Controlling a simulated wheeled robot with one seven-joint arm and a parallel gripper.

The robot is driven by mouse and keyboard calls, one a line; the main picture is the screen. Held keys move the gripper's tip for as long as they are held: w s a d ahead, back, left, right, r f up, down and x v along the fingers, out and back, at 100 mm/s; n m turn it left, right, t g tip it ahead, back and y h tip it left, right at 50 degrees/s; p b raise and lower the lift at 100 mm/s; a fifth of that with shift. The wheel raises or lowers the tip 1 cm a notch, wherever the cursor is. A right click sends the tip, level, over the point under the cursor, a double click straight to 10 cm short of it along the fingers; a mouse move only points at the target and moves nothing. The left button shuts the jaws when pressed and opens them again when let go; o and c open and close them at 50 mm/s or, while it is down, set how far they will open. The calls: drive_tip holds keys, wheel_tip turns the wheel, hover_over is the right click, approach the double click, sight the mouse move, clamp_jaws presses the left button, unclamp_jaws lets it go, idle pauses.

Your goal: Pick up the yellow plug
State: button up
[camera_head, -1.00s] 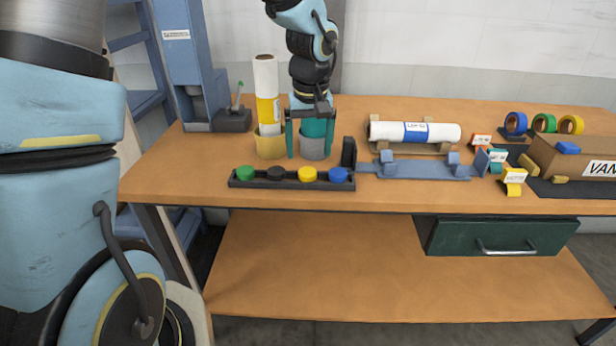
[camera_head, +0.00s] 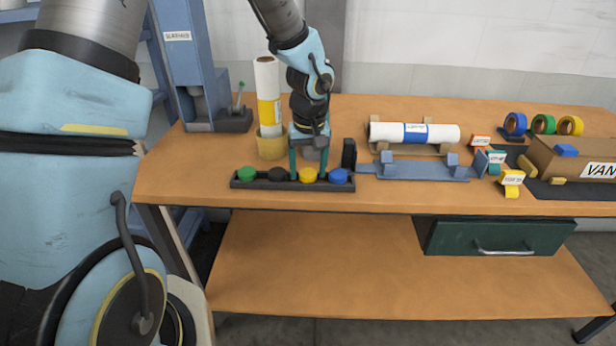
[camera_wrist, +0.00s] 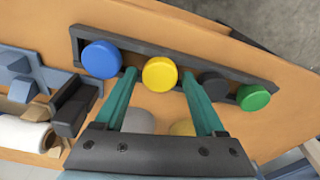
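The yellow plug (camera_head: 308,175) sits in a dark rack (camera_head: 270,185) near the front edge of the table, between the black plug (camera_head: 278,174) and the blue plug (camera_head: 339,176). My gripper (camera_head: 309,176) is open, its teal fingers pointing down at the rack. In the wrist view the yellow plug (camera_wrist: 160,74) lies between and slightly beyond the open fingertips (camera_wrist: 160,73), with a gap on each side. The blue plug (camera_wrist: 101,59) is left of the left finger there. The black plug (camera_wrist: 214,86) and green plug (camera_wrist: 253,97) are to the right.
A yellow holder (camera_head: 271,147) with an upright roll (camera_head: 267,95) and a grey cup (camera_wrist: 139,121) stand behind the rack. A black upright block (camera_head: 349,153) and a blue cradle (camera_head: 420,170) are to the right. The front shelf below is clear.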

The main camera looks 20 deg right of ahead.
sight(308, 173)
clamp_jaws()
idle(0.3)
wheel_tip(308, 173, up, 10)
drive_tip(key=b, duration=0.1)
drive_tip(key=shift+b, duration=0.35)
